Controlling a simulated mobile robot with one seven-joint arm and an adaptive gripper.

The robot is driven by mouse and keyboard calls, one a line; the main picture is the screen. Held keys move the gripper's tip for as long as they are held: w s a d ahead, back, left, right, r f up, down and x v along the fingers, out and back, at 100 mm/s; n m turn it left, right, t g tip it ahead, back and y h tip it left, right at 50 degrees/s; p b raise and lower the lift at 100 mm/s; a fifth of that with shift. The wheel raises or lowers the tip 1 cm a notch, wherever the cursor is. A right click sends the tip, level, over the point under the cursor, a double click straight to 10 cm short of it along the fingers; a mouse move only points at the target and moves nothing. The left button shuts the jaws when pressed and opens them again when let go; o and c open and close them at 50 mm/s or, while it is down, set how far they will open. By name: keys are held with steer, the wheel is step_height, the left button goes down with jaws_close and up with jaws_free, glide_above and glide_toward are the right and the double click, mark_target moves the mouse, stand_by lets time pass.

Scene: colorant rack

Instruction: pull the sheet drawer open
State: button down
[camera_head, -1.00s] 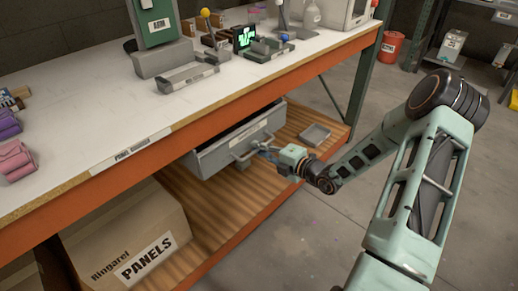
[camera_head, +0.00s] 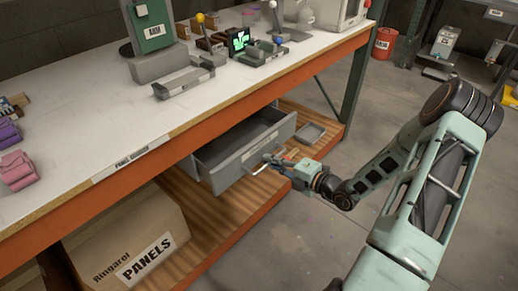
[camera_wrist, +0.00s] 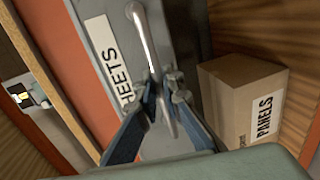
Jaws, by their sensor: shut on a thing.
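The sheet drawer (camera_head: 215,165) is a grey metal drawer under the workbench. It stands partly open, and its dark inside shows in the head view. Its front with the white "SHEETS" label (camera_wrist: 118,62) fills the middle of the wrist view. My gripper (camera_head: 268,161) is at the drawer's front. In the wrist view my gripper (camera_wrist: 160,88) has its two blue fingers closed around the metal bar handle (camera_wrist: 143,35).
A cardboard box labelled "PANELS" (camera_head: 130,240) sits on the wooden lower shelf, left of the drawer, and shows in the wrist view (camera_wrist: 240,95). A small grey tray (camera_head: 309,132) lies right of the drawer. The concrete floor (camera_head: 290,245) before the bench is clear.

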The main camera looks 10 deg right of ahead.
steer(key=f+p+v, duration=0.2)
steer(key=f+v, duration=0.1)
steer(key=v, duration=1.1)
steer(key=s+f+p+v, duration=0.1)
steer(key=f+p+v, duration=0.2)
steer(key=v, duration=1.2)
steer(key=shift+d, duration=0.35)
steer(key=c, duration=2.1)
jaws_free()
steer(key=shift+d, duration=0.1)
steer(key=v, duration=1.2)
